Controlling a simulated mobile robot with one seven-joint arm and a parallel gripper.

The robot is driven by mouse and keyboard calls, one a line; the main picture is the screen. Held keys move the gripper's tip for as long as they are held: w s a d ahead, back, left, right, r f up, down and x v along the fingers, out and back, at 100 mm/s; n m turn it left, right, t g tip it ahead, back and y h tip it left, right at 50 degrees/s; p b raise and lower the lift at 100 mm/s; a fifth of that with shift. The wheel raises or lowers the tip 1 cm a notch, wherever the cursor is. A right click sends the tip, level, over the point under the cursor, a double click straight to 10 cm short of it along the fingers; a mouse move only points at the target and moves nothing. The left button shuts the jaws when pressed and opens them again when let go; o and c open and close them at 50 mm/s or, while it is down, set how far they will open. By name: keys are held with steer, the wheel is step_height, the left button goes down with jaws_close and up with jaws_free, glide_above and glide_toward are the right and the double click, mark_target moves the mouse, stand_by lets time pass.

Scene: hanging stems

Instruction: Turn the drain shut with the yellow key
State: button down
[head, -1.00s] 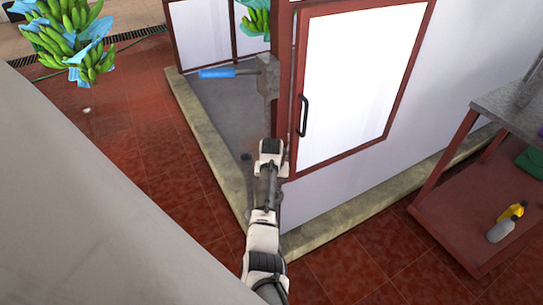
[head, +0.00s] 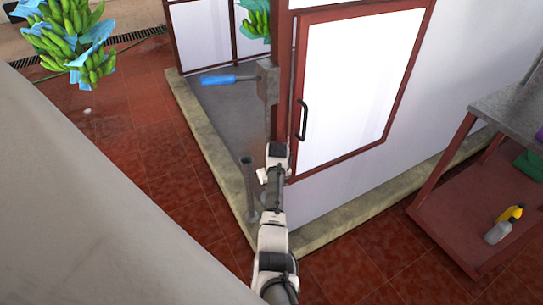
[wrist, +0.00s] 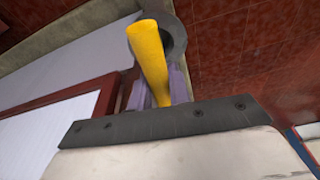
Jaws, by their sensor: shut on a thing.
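My gripper (head: 276,160) is at the near corner of the white-walled enclosure, beside the red-framed door; its fingertips are hidden in the head view. In the wrist view my gripper (wrist: 157,90) has its purple-grey fingers on either side of the yellow key (wrist: 150,55) and is shut on it. The key's yellow part rises between the fingers and overlaps a dark grey round part (wrist: 175,38), which may belong to the drain; I cannot tell whether they touch. A grey upright pipe (head: 249,190) stands left of my arm inside the kerb. The key is not visible in the head view.
A blue-handled lever (head: 218,79) sticks out left from a grey post. The red-framed door (head: 355,85) has a black handle. A pale kerb (head: 205,140) edges the enclosure. A red cart (head: 490,205) with bottles stands right. Bananas (head: 70,40) hang at upper left.

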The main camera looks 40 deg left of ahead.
stand_by(0.3)
steer(key=shift+w+n, duration=0.1)
steer(key=shift+n, duration=1.1)
steer(key=shift+n+g, duration=0.4)
steer(key=shift+n, duration=0.6)
steer(key=c, duration=0.8)
jaws_free()
steer(key=shift+c, duration=0.2)
steer(key=shift+r+p, duration=0.9)
steer(key=shift+r, duration=3.35)
